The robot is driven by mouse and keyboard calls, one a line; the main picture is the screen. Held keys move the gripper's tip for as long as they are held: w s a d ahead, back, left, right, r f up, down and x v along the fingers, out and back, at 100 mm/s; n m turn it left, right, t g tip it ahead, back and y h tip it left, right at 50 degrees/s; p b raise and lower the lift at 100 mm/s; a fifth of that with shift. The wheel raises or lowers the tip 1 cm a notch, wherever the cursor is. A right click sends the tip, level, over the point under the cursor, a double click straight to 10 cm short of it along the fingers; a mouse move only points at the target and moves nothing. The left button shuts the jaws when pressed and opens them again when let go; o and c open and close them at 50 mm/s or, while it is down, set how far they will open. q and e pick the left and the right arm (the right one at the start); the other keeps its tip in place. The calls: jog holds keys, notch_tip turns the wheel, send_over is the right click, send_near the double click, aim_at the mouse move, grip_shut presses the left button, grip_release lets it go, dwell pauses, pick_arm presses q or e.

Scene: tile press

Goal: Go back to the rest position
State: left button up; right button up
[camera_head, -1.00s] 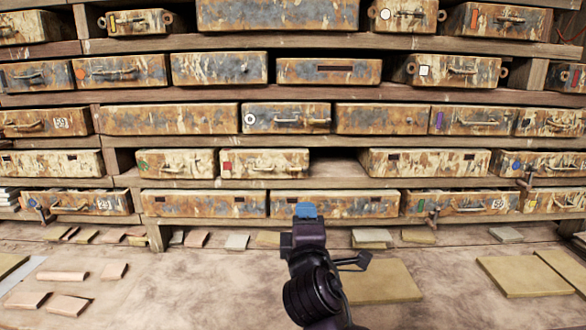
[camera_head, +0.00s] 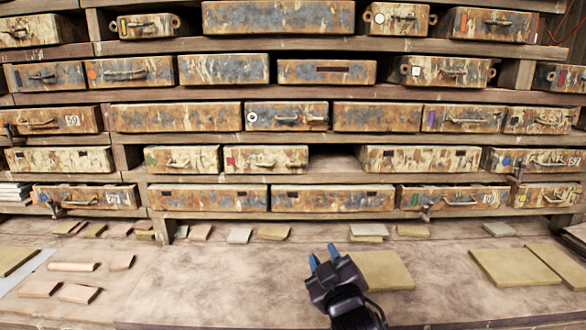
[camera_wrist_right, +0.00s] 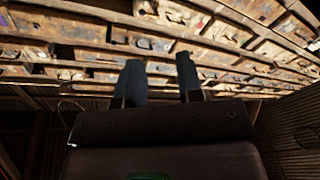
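My right gripper (camera_head: 323,258) is low in the middle of the head view, above the workbench (camera_head: 220,280). Its two blue-grey fingers stand apart with nothing between them. In the right wrist view the fingers (camera_wrist_right: 160,82) are also spread and empty, with the shelf drawers beyond them. My left gripper is not in the head view.
A rack of rusty, paint-worn drawers (camera_head: 290,116) on wooden shelves stands behind the bench. Small pinkish tiles (camera_head: 73,267) lie at the left. The bench's middle left is clear.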

jog(key=s+d+f+m+g+h, duration=0.1)
jog(key=s+d+f+m, duration=0.1)
jog(key=s+d+f, duration=0.3)
jog(key=d+f+m+g, duration=0.1)
jog(key=d+f+m, duration=0.1)
jog(key=f, duration=0.4)
jog(key=s+d+f+m+g+h, duration=0.1)
jog(key=s+d+f+g, duration=0.1)
jog(key=s+d+f, duration=0.2)
jog(key=s+d+f+m+g+h, duration=0.1)
jog(key=s+d+f, duration=0.4)
jog(key=s+f, duration=0.5)
jog(key=s+d+f+m+g+h, duration=0.1)
jog(key=s+d+f, duration=0.4)
jog(key=s, duration=0.6)
notch_tip(320, 180, down, 2)
jog(key=shift+f+m+g, duration=0.1)
jog(key=shift+m+g, duration=0.4)
jog(key=shift+g, duration=0.3)
jog(key=shift+d, duration=0.1)
